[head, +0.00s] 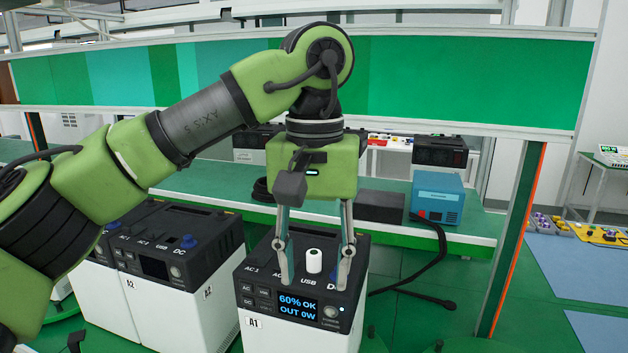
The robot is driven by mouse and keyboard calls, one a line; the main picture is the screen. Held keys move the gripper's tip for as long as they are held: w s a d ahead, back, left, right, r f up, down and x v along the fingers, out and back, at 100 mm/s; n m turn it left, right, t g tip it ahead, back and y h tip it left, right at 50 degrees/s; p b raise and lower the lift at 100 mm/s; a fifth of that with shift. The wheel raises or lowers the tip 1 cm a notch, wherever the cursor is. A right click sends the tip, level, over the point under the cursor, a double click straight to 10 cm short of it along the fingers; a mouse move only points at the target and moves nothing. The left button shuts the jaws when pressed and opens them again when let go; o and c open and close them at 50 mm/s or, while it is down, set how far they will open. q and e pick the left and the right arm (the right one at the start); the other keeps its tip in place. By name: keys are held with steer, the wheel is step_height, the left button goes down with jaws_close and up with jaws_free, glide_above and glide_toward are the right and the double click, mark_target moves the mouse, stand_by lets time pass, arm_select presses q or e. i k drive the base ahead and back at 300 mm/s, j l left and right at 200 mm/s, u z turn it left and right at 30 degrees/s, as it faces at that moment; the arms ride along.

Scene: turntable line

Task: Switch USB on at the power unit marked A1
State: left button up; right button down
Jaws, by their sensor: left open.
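The power unit marked A1 (262,332) is a white box with a black top at the lower middle. Its lit display (297,307) reads "60% OK OUT 0W". A white knob (314,261) stands upright on its top, just behind the "USB" label. My left gripper (316,280) points down over A1, open, with one finger on each side of the white knob. I cannot tell whether the fingers touch it. The "AC" labels (250,269) show to its left; the gripper hides part of the top. My right gripper is not in view.
A blue box (437,198) and a black unit (440,151) are behind on the green bench. A black cable (425,258) runs right of A1.

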mark_target(264, 292)
steer(key=k, duration=0.85)
